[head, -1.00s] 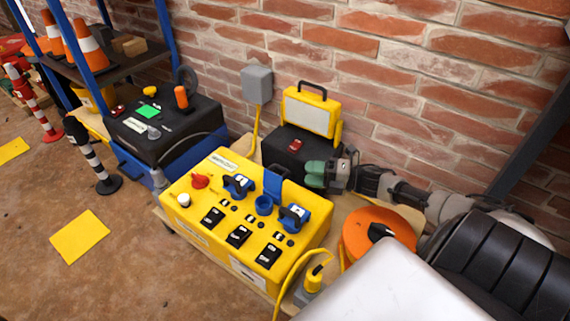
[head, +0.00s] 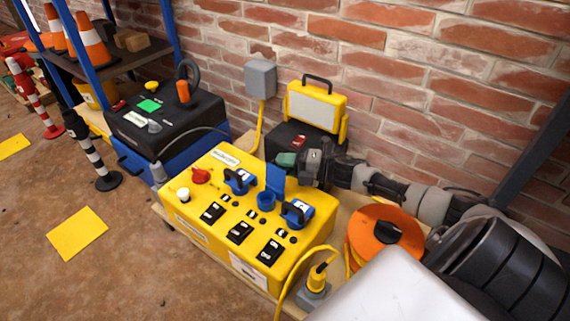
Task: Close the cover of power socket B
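The yellow power box (head: 205,232) stands on a low bench, with a row of three blue sockets on top. The middle socket (head: 266,200) has its blue cover (head: 275,179) standing upright and open; its round opening shows. The left socket (head: 240,181) and right socket (head: 297,212) have dark handle-like parts over them. I cannot read which label is B. My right gripper (head: 287,159), with green fingertip pads, is just behind and above the upright cover, near its top edge. I cannot tell whether it touches the cover or how wide it is open. My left gripper is out of view.
A black case with a yellow work light (head: 315,106) stands behind, against the brick wall. An orange cable reel (head: 372,232) is to the right, and a yellow plug (head: 317,277) is at the front. A black unit (head: 165,122) on a blue box is to the left.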

